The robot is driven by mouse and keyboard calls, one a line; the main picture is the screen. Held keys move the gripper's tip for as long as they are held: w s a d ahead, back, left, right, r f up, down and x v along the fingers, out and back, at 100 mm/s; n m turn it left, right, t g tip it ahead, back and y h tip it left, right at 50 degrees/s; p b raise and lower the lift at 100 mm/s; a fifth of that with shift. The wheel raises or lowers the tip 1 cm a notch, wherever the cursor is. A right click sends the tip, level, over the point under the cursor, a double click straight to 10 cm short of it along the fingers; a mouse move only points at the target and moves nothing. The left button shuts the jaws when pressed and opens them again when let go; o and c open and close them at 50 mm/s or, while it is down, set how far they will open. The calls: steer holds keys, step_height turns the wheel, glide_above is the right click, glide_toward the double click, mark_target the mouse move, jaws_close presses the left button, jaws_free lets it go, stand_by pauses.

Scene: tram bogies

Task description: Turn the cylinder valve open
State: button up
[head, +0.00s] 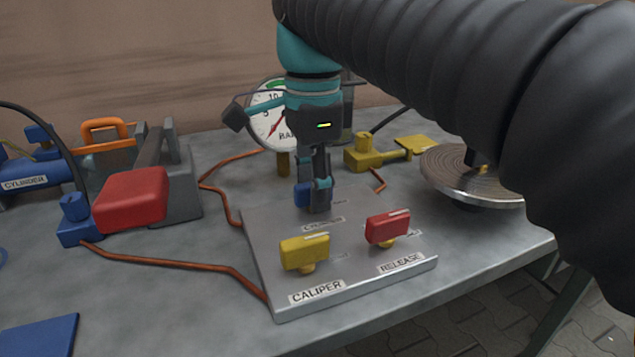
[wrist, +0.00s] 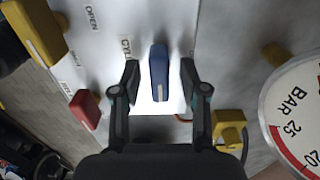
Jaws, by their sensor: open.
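The cylinder valve has a blue handle (wrist: 159,72) on the grey metal panel (head: 345,277). In the head view only part of the blue handle (head: 301,195) shows beside my gripper (head: 318,205). In the wrist view my gripper (wrist: 159,75) is open, with one finger on each side of the blue handle. Small gaps show between the handle and both fingers. The handle stands lengthwise between the fingers, with a pale line on it. The label near it is partly hidden by a finger.
A yellow caliper handle (head: 304,251) and a red release handle (head: 387,227) stand in front on the same panel. A pressure gauge (head: 268,125) is behind my gripper. A round metal disc (head: 468,175) lies to the right. A red block (head: 132,198) and copper pipes are left.

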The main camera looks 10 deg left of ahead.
jaws_close()
steer(key=shift+n+p, duration=0.3)
steer(key=shift+p, duration=0.05)
steer(key=n+p, duration=0.2)
steer(key=shift+r+n, duration=0.2)
steer(key=shift+n, duration=0.1)
steer(key=n+p, duration=0.3)
steer(key=n, duration=0.2)
steer(key=n+p, duration=0.1)
steer(key=n, duration=0.4)
steer(key=shift+f+p, duration=0.15)
steer(key=shift+p, duration=0.2)
steer(key=shift+n, duration=2.3)
